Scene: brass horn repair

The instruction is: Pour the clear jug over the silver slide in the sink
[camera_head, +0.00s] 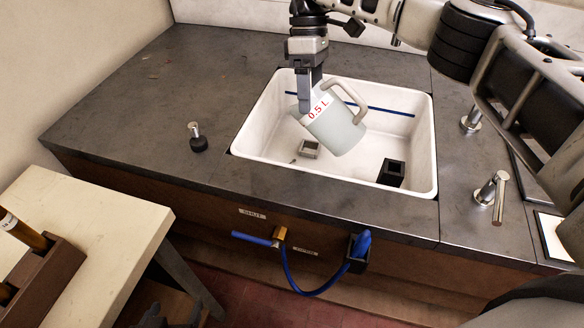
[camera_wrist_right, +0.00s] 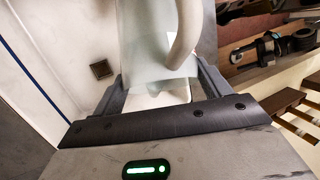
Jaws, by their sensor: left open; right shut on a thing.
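The clear jug (camera_head: 336,127), marked 0.5 L in red, hangs tilted over the white sink (camera_head: 254,138), its pale handle at the upper right. My right gripper (camera_head: 306,98) is shut on the jug's side. In the right wrist view, the jug (camera_wrist_right: 150,42) sits between the fingers of that gripper (camera_wrist_right: 160,95). No water stream can be made out. I cannot make out the silver slide; the jug covers part of the sink. A small grey square piece (camera_head: 308,149) and a black block (camera_head: 391,172) are in the sink.
A blue line runs along the sink's back wall. A metal tap-like post (camera_head: 491,188) stands right of the sink and a small knob (camera_head: 197,138) left of it. A blue hose (camera_head: 300,290) hangs in front. The dark counter (camera_head: 130,100) is clear at left.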

